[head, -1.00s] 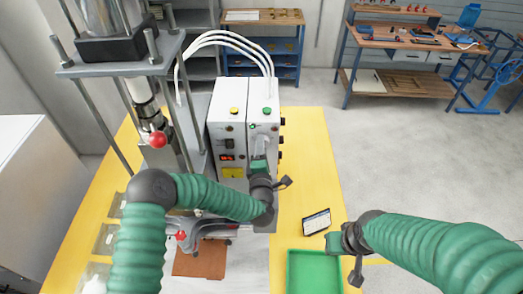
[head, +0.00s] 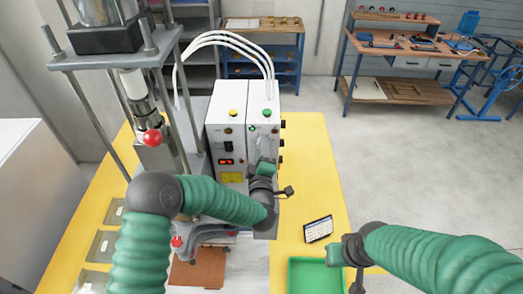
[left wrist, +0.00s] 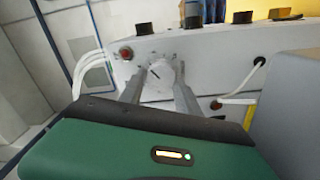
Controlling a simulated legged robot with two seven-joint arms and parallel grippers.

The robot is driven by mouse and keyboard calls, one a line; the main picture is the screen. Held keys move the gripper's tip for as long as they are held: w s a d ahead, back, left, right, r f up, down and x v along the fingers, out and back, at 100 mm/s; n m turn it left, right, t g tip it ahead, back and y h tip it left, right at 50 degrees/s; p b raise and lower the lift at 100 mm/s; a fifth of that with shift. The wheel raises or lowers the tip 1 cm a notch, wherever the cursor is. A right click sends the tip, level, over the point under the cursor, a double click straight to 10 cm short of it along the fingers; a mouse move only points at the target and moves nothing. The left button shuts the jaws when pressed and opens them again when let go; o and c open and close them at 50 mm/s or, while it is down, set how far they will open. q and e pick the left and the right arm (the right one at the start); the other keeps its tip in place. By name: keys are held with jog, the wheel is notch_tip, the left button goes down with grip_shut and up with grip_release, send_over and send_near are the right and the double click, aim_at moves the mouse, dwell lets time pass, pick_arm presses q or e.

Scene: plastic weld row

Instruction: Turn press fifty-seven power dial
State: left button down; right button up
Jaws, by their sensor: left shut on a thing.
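The power dial (left wrist: 161,80) is a pale round knob with a short dark line on its face, seen in the left wrist view on the front of a white control box. My left gripper (left wrist: 160,73) has one finger on each side of it and is shut on it. In the head view my left gripper (head: 265,165) is at the front of the right-hand part of the control box (head: 213,118) and hides most of the dial. My right gripper (head: 343,250) hangs over the table's right side, away from the box; its finger gap is not clear.
The press (head: 115,50) stands left of the box, with a red ball knob (head: 152,137). White hoses (head: 235,42) arch behind the box. A small tablet (head: 318,229) and green tray (head: 295,272) are on the yellow table (head: 312,160) near my right gripper.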

pick_arm(q)
jog(key=shift+s+d+f, duration=0.15)
jog(key=shift+s+f, duration=0.05)
jog(key=shift+f, duration=0.3)
jog(key=c, duration=1)
grip_release()
jog(key=shift+c, duration=0.2)
jog(key=shift+o, duration=0.8)
jog(key=shift+r, duration=0.25)
jog(key=s+b, duration=0.5)
jog(key=s, duration=1.1)
jog(key=shift+s+d, duration=0.1)
jog(key=shift+s, duration=0.2)
